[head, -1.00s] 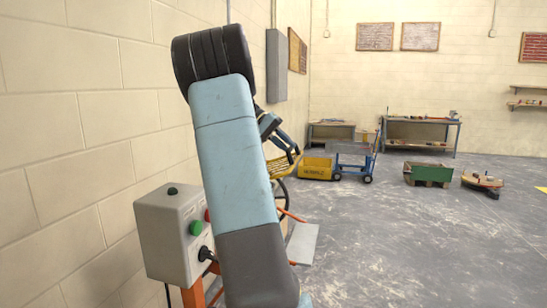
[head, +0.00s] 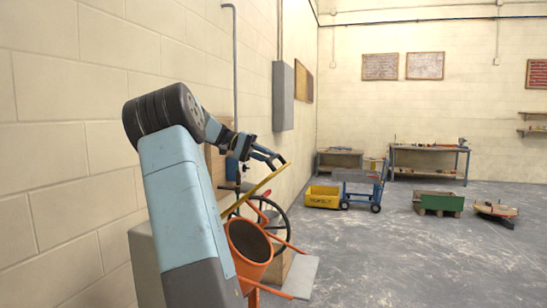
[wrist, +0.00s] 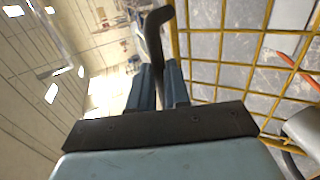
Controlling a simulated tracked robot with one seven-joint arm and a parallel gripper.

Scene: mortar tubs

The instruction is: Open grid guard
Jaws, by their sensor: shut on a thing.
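The yellow grid guard shows in the head view as a thin slanted bar (head: 254,191), almost edge-on, tilted up above the orange tub (head: 240,265). The tub's dark round mouth is visible below it. In the wrist view the guard's yellow bars (wrist: 222,62) fill the right side. My gripper (head: 276,158) is at the guard's upper end. In the wrist view my gripper (wrist: 157,85) is shut on a dark curved handle (wrist: 155,35) beside the grid. The handle's join to the grid is not clear.
A grey box (head: 145,265) is partly hidden behind my arm. A black wheel (head: 287,228) and orange handles stand by the tub, close to the left wall. A yellow bin (head: 321,197), blue cart (head: 357,190) and green box (head: 440,203) stand farther back.

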